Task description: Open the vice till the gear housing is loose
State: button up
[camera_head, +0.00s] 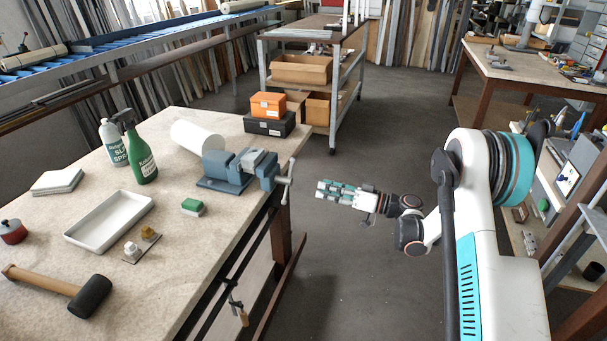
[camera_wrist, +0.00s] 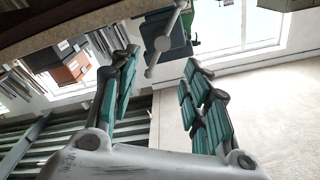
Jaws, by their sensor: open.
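The blue-grey vice (camera_head: 225,170) stands at the right edge of the workbench. A light grey part, apparently the gear housing (camera_head: 252,158), sits between its jaws; its contact with them is too small to judge. The vice's handle (camera_head: 287,181) hangs at its right end, past the bench edge. My gripper (camera_head: 321,189) is a short way right of the handle, pointing at it, with a gap between. In the wrist view the fingers (camera_wrist: 162,60) are apart and empty. The handle (camera_wrist: 162,43) shows ahead between the fingertips, with the dark vice body (camera_wrist: 180,50) behind it.
On the workbench (camera_head: 170,235) are a white roll (camera_head: 196,137), spray bottles (camera_head: 139,152), a white tray (camera_head: 109,219), a green sponge (camera_head: 192,206) and a mallet (camera_head: 90,296). Orange (camera_head: 267,105) and black boxes stand behind the vice.

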aim_at(287, 179)
jog(key=shift+n+g, duration=0.3)
jog(key=b+x, duration=0.4)
jog(key=x, duration=0.9)
jog(key=shift+a+r, duration=0.1)
jog(key=shift+a, duration=0.25)
jog(key=shift+c, duration=0.6)
grip_shut()
